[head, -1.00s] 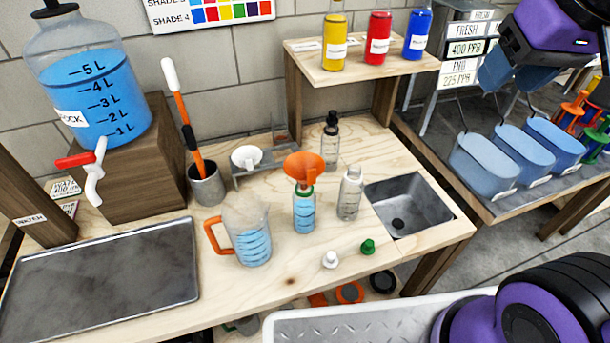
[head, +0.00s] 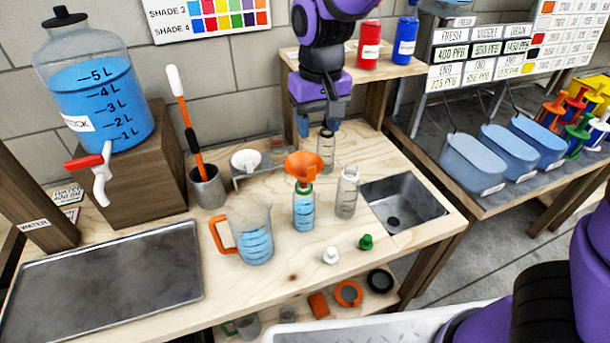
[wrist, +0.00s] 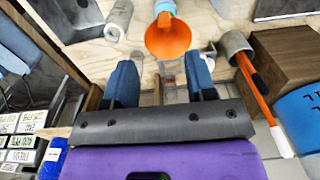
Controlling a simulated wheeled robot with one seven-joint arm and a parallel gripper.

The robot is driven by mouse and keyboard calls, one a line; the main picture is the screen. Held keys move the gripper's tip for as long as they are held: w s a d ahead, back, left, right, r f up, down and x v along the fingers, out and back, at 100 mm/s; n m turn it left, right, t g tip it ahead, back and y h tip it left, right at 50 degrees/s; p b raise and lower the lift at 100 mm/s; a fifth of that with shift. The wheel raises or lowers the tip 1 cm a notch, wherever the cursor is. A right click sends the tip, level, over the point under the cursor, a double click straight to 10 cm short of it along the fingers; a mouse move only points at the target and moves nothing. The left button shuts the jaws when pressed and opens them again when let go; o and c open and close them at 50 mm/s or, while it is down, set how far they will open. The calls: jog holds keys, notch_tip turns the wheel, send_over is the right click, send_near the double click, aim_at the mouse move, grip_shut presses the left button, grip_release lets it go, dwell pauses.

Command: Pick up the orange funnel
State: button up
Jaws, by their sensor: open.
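The orange funnel (head: 304,167) sits upright in the neck of a clear bottle (head: 304,208) holding blue liquid, on the wooden bench. In the wrist view the funnel (wrist: 168,37) shows its wide mouth, ahead of and between my fingertips. My gripper (head: 331,122) points down behind the funnel and a little to its right, above the dark-capped bottle (head: 326,150). In the wrist view my gripper (wrist: 162,72) has its two blue fingers wide apart with nothing held between them. The funnel's spout is hidden in the bottle neck.
A clear bottle (head: 347,192) stands right of the funnel, and a measuring jug (head: 254,235) front left. A white funnel (head: 246,160) sits in a rack behind left. The shelf (head: 352,75) with colored bottles is close to my arm. A sink (head: 402,203) lies right.

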jog(key=f, duration=0.1)
send_over(312, 167)
notch_tip(312, 167, down, 5)
jog(key=shift+f, duration=2.75)
grip_shut()
